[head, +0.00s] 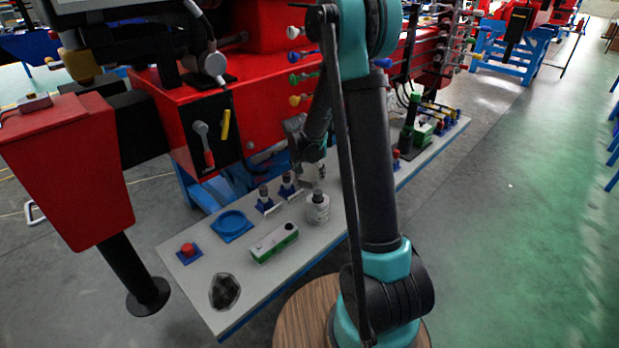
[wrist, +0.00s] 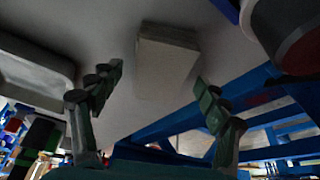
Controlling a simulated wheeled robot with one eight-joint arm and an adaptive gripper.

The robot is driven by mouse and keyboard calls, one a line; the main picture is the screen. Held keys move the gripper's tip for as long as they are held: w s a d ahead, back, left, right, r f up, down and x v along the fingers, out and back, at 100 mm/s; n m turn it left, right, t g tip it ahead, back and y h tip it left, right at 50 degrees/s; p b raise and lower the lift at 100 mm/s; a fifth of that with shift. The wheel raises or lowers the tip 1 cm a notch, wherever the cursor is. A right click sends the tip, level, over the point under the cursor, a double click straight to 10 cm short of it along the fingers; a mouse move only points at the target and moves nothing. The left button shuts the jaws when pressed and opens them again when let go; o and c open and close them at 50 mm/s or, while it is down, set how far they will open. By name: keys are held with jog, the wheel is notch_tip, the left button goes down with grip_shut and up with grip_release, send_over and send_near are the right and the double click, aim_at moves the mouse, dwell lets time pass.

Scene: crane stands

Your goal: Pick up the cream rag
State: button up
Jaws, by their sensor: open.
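The cream rag (wrist: 167,62) shows in the wrist view as a pale, folded, block-like shape on a grey surface. It lies ahead of and between the two fingers of my gripper (wrist: 157,88). The fingers are spread apart, with nothing between their tips that I can make out. In the head view my gripper (head: 311,164) hangs low over the far side of the bench, behind my arm. A pale patch of the rag (head: 311,182) shows just below it, mostly hidden. I cannot tell whether they touch.
The grey bench (head: 205,305) holds a white bottle (head: 318,208), a green-and-white box (head: 274,244), a blue dish (head: 232,225), a red button (head: 188,250) and a dark lump (head: 224,291). A red machine (head: 180,115) stands behind. Green floor (head: 500,230) is clear at right.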

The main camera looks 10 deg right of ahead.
aim_at(309, 174)
jog(key=shift+f, duration=0.25)
dwell(0.3)
jog(key=shift+c, duration=0.6)
jog(key=c, duration=1.2)
notch_tip(309, 174, up, 10)
jog(key=shift+r, duration=0.25)
